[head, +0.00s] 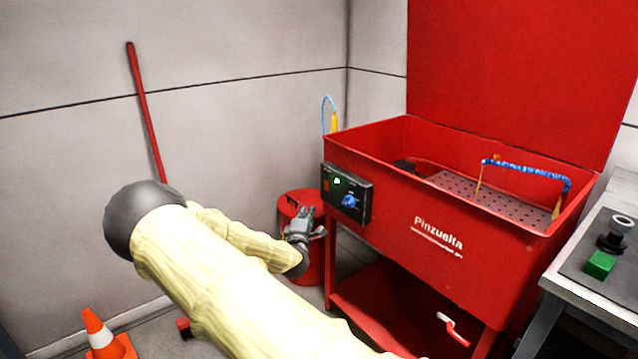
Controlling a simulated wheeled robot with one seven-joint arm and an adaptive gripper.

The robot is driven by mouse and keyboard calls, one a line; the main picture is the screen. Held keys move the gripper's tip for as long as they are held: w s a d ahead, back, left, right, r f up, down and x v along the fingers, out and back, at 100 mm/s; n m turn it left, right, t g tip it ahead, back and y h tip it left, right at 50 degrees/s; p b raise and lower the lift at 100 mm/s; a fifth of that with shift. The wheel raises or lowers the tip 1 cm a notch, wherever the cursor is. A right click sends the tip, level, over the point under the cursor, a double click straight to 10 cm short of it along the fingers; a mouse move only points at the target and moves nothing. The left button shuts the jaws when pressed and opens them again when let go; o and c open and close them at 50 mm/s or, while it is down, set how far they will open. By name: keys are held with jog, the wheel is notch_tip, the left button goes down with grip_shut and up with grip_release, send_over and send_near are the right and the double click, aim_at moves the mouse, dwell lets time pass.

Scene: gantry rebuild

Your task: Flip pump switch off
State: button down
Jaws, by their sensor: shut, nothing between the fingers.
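The red parts washer (400,219) stands at the right with its lid up. A black control box (360,204) is on the left end of its front. The box carries a blue knob (349,201), a small green spot and a dark red switch (327,184) near its left edge. The switch is too small to tell its position. My gripper (305,212) is shut and empty, left of and a little below the box, apart from it in the picture. My pale-sleeved arm reaches up to it from the bottom.
A red can (316,262) stands on the floor behind my gripper. An orange cone (101,336) is at the bottom left, and a red pole (143,105) leans on the wall. A grey table (565,283) with a green block (600,264) is at the right edge.

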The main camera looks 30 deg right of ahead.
aim_at(326, 186)
jog(key=shift+w+r, duration=0.25)
jog(key=shift+r, duration=0.15)
jog(key=s+d+x, duration=0.2)
jog(key=x, duration=1)
jog(key=shift+w+d+r, duration=0.25)
jog(key=shift+w+d, duration=0.05)
